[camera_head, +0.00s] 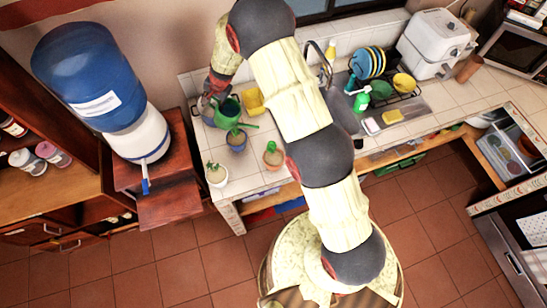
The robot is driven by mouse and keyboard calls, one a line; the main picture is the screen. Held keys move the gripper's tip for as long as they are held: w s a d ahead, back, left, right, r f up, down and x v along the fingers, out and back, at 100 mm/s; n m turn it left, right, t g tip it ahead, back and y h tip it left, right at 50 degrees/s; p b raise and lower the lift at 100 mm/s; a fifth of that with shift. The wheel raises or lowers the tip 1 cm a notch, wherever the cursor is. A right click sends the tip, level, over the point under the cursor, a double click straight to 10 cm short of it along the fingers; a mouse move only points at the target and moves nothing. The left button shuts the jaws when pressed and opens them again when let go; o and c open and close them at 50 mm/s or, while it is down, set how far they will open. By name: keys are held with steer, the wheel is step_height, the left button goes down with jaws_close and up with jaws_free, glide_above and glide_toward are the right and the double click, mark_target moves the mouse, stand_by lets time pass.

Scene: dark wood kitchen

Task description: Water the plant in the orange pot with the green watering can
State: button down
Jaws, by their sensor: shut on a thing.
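The green watering can (228,112) is at the left end of the tiled counter, with its spout pointing right. My gripper (212,98) is shut on it from its upper left side; the grip itself is small and partly hidden. The orange pot (273,160) holds a small green plant and stands right of and nearer than the can, near the counter's front edge. The spout tip is apart from the orange pot. I cannot tell whether the can touches the counter.
A white pot (217,178) with a plant stands at the counter's front left corner. A yellow container (253,100) is behind the spout. Bare tiles lie between the pots.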

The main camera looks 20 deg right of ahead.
steer(key=shift+s+d+r+t+y+p, duration=0.15)
steer(key=shift+s+r+t+y+p, duration=0.05)
steer(key=shift+s+t+y+p, duration=0.1)
steer(key=shift+d, duration=0.2)
steer(key=shift+s, duration=0.2)
stand_by(1.0)
steer(key=shift+w+a+f, duration=0.15)
steer(key=shift+w+a, duration=0.3)
steer(key=shift+w+a+f+g+b, duration=0.2)
steer(key=shift+w+g+b, duration=0.05)
steer(key=shift+g+b, duration=0.15)
steer(key=shift+a+f+h, duration=0.1)
steer(key=shift+f+h, duration=0.05)
steer(key=shift+h, duration=0.25)
steer(key=shift+w+a+f+g+h, duration=0.25)
steer(key=shift+w+f+g+h, duration=0.2)
steer(key=shift+f+g, duration=0.15)
